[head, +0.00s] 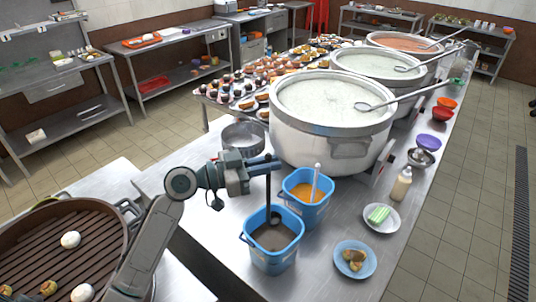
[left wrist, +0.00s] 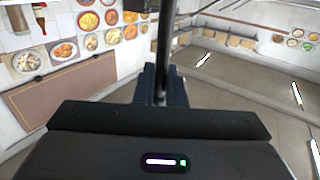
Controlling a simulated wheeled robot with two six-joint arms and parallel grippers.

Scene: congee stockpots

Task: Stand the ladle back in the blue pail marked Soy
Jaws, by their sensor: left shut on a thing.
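My left gripper (head: 268,163) is shut on the dark upright handle of the ladle (head: 268,195). The handle also shows between the fingers in the left wrist view (left wrist: 165,45). The ladle's lower end reaches down into the mouth of the front blue pail (head: 268,262), which holds brown liquid. I cannot tell whether the ladle touches the pail's bottom. A second blue pail (head: 306,212) with orange liquid stands just behind it, with a pale-handled utensil (head: 316,180) in it. No marking is readable on either pail. My right gripper is not in view.
A large stockpot (head: 335,140) of white congee stands behind the pails, with a ladle lying across its rim. A metal pan (head: 243,140) is behind my gripper. A blue plate (head: 355,270) of food and a white plate (head: 382,222) lie to the right.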

